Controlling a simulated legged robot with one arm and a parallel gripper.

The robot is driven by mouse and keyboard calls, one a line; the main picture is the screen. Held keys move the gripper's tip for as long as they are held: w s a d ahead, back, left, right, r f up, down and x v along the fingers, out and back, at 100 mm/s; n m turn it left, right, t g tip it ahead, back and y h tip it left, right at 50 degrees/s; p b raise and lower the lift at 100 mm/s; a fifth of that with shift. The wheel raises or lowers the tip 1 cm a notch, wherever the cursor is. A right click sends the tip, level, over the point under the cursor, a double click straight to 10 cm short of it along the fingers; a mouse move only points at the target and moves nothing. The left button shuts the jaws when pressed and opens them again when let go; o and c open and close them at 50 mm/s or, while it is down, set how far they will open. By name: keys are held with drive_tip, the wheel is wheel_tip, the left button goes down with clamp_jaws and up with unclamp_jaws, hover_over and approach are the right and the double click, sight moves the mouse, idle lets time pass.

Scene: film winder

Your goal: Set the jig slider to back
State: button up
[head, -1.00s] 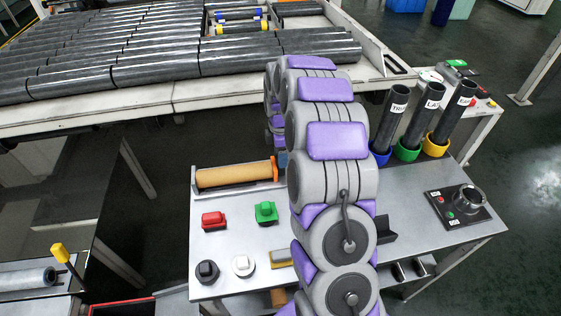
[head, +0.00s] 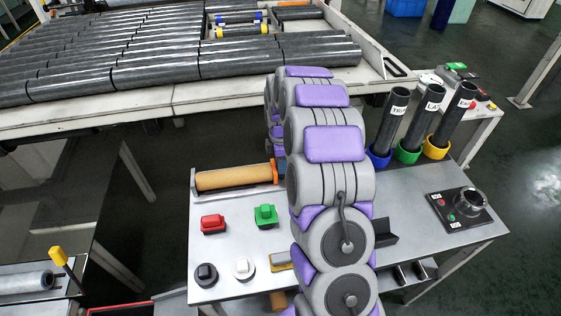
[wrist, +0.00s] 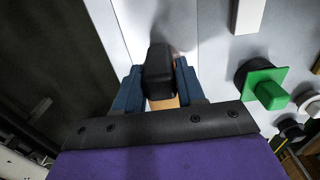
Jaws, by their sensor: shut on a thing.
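The jig (head: 190,190) with a tan roll (head: 235,178) lies at the back left of the grey workbench. An orange end piece (head: 275,172) shows at the roll's right end, partly behind my arm. In the wrist view, the blue fingers of my gripper (wrist: 160,84) are closed on both sides of a black slider knob (wrist: 157,66). A tan-orange part (wrist: 162,103) shows just below the knob. In the head view my arm hides most of my gripper and the knob. I cannot tell the slider's exact position along the jig.
Red (head: 212,223) and green (head: 265,215) buttons, with black (head: 206,273) and white (head: 244,267) ones, stand in front of the jig. The green button (wrist: 268,88) is right of my gripper in the wrist view. Dark tubes (head: 392,120) stand upright at the back right.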

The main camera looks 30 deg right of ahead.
clamp_jaws()
drive_tip(key=d+p, duration=0.1)
drive_tip(key=d, duration=0.2)
drive_tip(key=s+d+p, duration=0.1)
drive_tip(key=d, duration=0.2)
drive_tip(key=s+d+p, duration=0.1)
drive_tip(key=d, duration=0.2)
drive_tip(key=shift+s+d+r, duration=0.1)
drive_tip(key=shift+s+r, duration=0.05)
drive_tip(key=shift+s, duration=0.1)
drive_tip(key=shift+a, duration=0.2)
drive_tip(key=shift+o, duration=2.1)
unclamp_jaws()
drive_tip(key=shift+d, duration=0.1)
drive_tip(key=o, duration=0.3)
drive_tip(key=shift+d, duration=0.3)
drive_tip(key=shift+a+r, duration=0.1)
drive_tip(key=shift+a, duration=0.15)
drive_tip(key=r+p, duration=0.1)
drive_tip(key=r, duration=0.4)
drive_tip(key=r+p, duration=0.1)
drive_tip(key=r, duration=0.5)
drive_tip(key=r+p, duration=0.1)
drive_tip(key=r, duration=0.4)
drive_tip(key=shift+d+r, duration=0.3)
drive_tip(key=shift+r, duration=0.05)
